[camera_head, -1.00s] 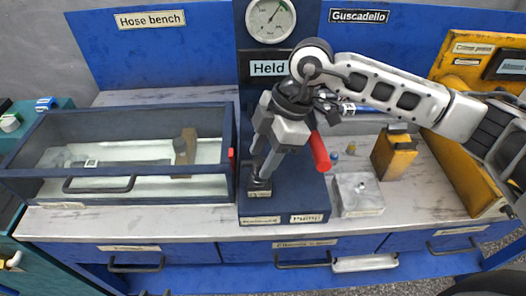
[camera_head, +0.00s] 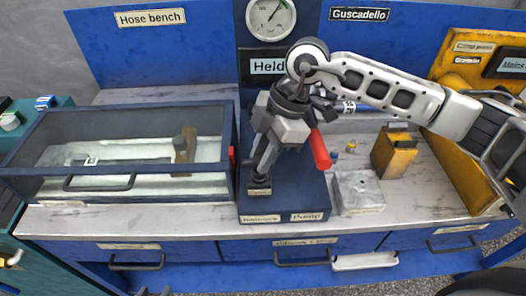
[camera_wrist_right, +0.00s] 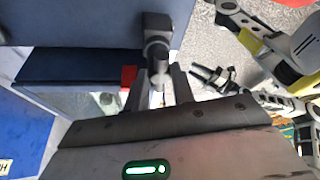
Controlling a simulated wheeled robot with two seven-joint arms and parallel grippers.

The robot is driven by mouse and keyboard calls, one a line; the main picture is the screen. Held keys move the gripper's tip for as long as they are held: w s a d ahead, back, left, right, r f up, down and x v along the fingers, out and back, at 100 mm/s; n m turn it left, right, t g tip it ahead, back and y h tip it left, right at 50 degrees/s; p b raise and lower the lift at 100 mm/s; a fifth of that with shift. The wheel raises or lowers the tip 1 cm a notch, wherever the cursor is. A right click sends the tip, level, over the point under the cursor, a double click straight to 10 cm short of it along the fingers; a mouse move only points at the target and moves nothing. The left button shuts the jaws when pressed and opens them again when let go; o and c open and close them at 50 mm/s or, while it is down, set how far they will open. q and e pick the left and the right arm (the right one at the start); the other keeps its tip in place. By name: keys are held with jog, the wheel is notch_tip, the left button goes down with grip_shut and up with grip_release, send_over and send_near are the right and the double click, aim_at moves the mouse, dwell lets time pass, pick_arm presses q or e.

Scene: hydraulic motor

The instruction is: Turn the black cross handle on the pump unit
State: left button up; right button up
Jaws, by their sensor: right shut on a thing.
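The pump unit (camera_head: 300,203) is a dark blue block with "Pump" on its front label. The black cross handle (camera_head: 258,186) is at its front left corner, mostly covered by my right gripper (camera_head: 262,172). That gripper points down from above, shut on the handle. In the right wrist view the dark handle (camera_wrist_right: 157,45) lies between the fingertips of my right gripper (camera_wrist_right: 158,78). Only the dark fingertips of my left gripper (camera_head: 153,292) show at the bottom edge of the head view, apart and empty.
A red lever (camera_head: 319,150) stands just right of my right gripper. A glass-lidded case (camera_head: 230,190) is close on the left. A grey metal block (camera_head: 358,192) and a yellow block (camera_head: 393,152) are on the right. The gauge (camera_head: 270,18) is behind.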

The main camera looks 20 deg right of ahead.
jog(key=n, duration=0.1)
jog(key=n+g, duration=0.1)
jog(key=n, duration=0.2)
jog(key=shift+w+a, duration=0.1)
jog(key=shift+w, duration=0.15)
jog(key=n+g+h, duration=0.1)
jog(key=n, duration=0.2)
jog(key=shift+w+n+g+b, duration=0.1)
jog(key=shift+n+g+b, duration=0.2)
jog(key=shift+n+b, duration=0.1)
jog(key=n+h+b, duration=0.1)
jog(key=n, duration=0.2)
jog(key=shift+w+a+n+g, duration=0.1)
jog(key=shift+a+n+g, duration=0.05)
jog(key=shift+n+g, duration=0.2)
jog(key=shift+a+n+g+h+b, duration=0.1)
jog(key=shift+n+g+h+b, duration=0.15)
jog(key=shift+n+h+b, duration=0.6)
pick_arm(q)
jog(key=shift+d+f, duration=0.3)
jog(key=shift+f, duration=0.5)
pick_arm(e)
jog(key=shift+n, duration=1.3)
jog(key=shift+r, duration=0.1)
pick_arm(q)
jog(key=shift+w+r, duration=0.1)
jog(key=shift+w, duration=0.1)
pick_arm(e)
jog(key=o, duration=1)
